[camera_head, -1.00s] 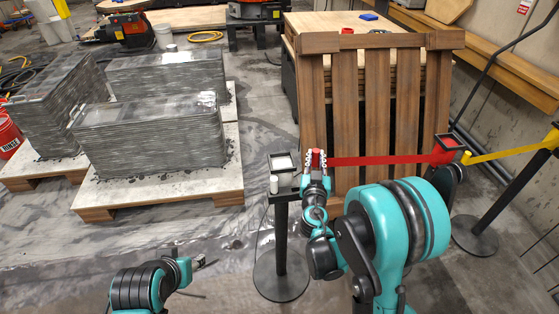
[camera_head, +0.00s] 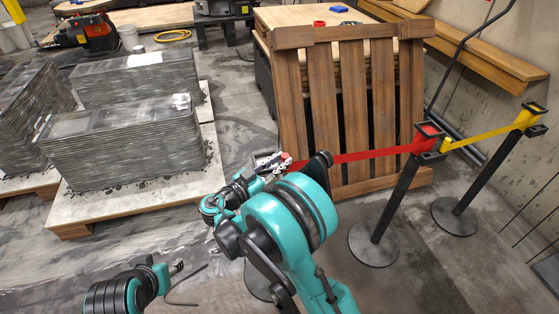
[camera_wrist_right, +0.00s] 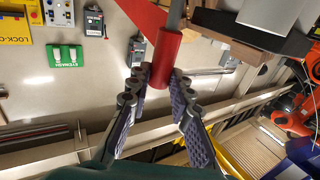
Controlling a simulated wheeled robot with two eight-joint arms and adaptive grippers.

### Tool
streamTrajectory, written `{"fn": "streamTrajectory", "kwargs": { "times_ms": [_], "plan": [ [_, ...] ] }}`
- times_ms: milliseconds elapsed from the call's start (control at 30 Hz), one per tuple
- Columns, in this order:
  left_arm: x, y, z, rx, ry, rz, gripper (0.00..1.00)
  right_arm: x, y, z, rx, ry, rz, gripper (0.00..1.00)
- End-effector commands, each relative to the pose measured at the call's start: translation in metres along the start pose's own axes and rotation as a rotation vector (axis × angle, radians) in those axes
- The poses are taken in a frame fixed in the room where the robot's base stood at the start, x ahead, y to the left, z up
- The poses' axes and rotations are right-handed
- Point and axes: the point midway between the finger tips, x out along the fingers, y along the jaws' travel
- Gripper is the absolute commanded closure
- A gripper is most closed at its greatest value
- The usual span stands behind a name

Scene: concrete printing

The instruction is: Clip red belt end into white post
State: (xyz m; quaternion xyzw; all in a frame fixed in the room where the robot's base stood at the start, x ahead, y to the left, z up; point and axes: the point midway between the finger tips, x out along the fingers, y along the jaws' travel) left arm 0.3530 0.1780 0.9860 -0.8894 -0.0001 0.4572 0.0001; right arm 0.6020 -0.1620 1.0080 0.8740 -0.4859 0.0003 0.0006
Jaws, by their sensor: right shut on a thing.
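My right gripper (camera_head: 278,164) is shut on the red belt end, a red cylinder (camera_wrist_right: 164,60) between its two fingers in the right wrist view. The red belt (camera_head: 370,155) stretches from it to the red-topped post (camera_head: 430,131) on the right. The white post's head (camera_head: 263,157) is right by the gripper, mostly hidden behind my arm; whether the belt end touches it I cannot tell. A dark and grey block (camera_wrist_right: 265,28), probably that head, is close to the belt end in the wrist view. My left gripper (camera_head: 179,267) is low at left, its finger opening unclear.
A wooden pallet (camera_head: 322,95) leans upright behind the belt. A yellow belt (camera_head: 490,140) runs from the red-topped post to another post (camera_head: 485,175) at right. Grey printed blocks (camera_head: 125,140) stand on a pallet at left. Open floor lies in front.

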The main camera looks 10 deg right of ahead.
Motion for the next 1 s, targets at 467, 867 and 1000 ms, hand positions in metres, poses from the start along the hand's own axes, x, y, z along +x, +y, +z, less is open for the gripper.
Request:
{"fn": "streamTrajectory", "kwargs": {
  "times_ms": [467, 867, 1000],
  "plan": [
    [0.008, 0.000, 0.005, 0.000, 0.000, 0.000, 0.56, -0.007, -0.001, 0.007, 0.003, 0.000, -0.002, 1.00],
    [0.031, 0.000, 0.022, 0.000, 0.000, 0.000, 0.56, -0.006, -0.001, 0.037, 0.003, 0.000, -0.001, 1.00],
    [0.031, 0.000, 0.022, 0.000, 0.000, 0.000, 0.56, -0.006, -0.001, 0.038, 0.003, 0.000, -0.001, 1.00]
  ]
}}
